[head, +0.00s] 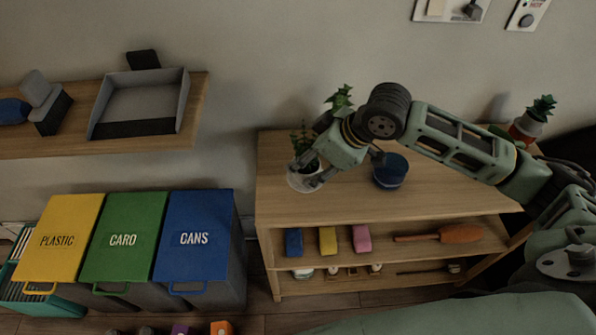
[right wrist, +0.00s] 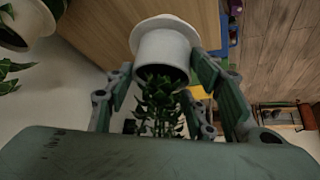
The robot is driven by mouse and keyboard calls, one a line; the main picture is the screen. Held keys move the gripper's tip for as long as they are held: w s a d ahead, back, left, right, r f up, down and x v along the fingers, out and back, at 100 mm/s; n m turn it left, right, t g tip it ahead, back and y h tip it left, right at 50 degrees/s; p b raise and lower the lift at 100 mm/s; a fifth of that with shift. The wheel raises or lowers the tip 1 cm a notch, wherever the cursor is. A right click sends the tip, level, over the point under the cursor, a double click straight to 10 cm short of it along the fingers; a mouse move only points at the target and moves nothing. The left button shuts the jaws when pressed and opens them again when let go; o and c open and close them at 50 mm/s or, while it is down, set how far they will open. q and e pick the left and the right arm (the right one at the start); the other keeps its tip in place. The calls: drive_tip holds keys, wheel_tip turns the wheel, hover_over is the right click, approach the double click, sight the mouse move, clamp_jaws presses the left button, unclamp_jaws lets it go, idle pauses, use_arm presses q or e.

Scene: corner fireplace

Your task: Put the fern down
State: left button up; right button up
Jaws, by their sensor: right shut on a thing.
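The fern is a bushy green plant (head: 303,139) in a white pot (head: 297,183). It is at the left end of the top of a wooden shelf unit (head: 345,207). My right gripper (head: 318,180) reaches in from the right and is shut on the pot. In the right wrist view the white pot (right wrist: 163,48) sits between the fingers, with the leaves (right wrist: 160,105) toward the camera. The pot looks upright and low over the wood; I cannot tell whether it touches. My left gripper is not in view.
Another plant (head: 341,97) is behind my gripper, and a potted plant (head: 530,122) is at the far right. Yellow, green and blue bins (head: 196,235) stand left. The shelf top's front middle is clear.

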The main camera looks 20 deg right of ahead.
sight(296, 178)
drive_tip(key=a+f, duration=0.1)
drive_tip(key=w+a, duration=0.1)
drive_tip(key=a, duration=0.1)
drive_tip(key=shift+w+f, duration=0.1)
drive_tip(key=shift+f, duration=0.3)
drive_tip(key=shift+f+p, duration=0.4)
drive_tip(key=shift+f, duration=1.7)
drive_tip(key=o, duration=1.4)
drive_tip(key=shift+f, duration=0.1)
drive_tip(key=shift+c, duration=0.2)
drive_tip(key=v, duration=1.2)
